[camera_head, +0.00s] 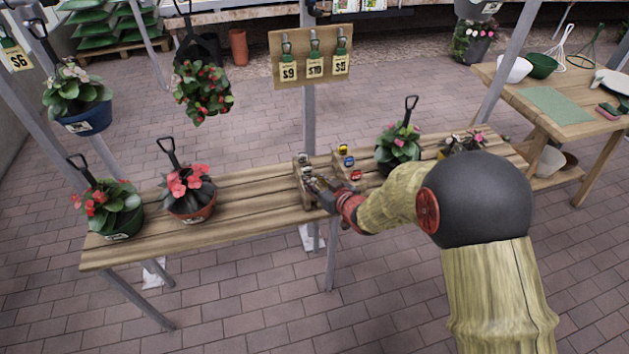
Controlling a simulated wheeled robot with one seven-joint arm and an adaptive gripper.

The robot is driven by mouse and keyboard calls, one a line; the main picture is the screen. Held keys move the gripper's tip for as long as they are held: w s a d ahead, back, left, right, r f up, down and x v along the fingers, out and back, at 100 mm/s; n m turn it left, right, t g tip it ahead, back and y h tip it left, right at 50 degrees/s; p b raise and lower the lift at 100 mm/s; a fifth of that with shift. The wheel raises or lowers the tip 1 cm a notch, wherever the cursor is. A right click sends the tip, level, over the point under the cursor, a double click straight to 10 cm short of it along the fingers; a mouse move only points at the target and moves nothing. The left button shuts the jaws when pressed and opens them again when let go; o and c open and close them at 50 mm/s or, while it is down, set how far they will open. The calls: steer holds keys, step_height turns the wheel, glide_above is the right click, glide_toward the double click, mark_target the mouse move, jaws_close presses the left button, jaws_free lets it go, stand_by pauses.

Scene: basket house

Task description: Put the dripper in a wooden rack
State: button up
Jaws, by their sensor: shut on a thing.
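My gripper (321,191) is low over the slatted bench, at the end of my arm coming in from the right. It is shut on a small dark thing, which I take to be the dripper; its shape is too small and too covered to make out. A small wooden rack (298,160) stands at the gripper's far left side, with dark items in it. Another small wooden rack (337,157) stands just to the right, with yellow, blue and red items. The gripper is close to both; I cannot tell whether it touches either.
The wooden bench (250,190) bears potted flowers at left (113,214), centre left (188,190) and right (398,142). A price board (312,75) hangs above the racks. A hanging flower basket (202,90) is at upper left. Bare slats lie left of the racks.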

steer(key=shift+f, duration=0.35)
steer(key=o, duration=0.9)
steer(key=v, duration=1.2)
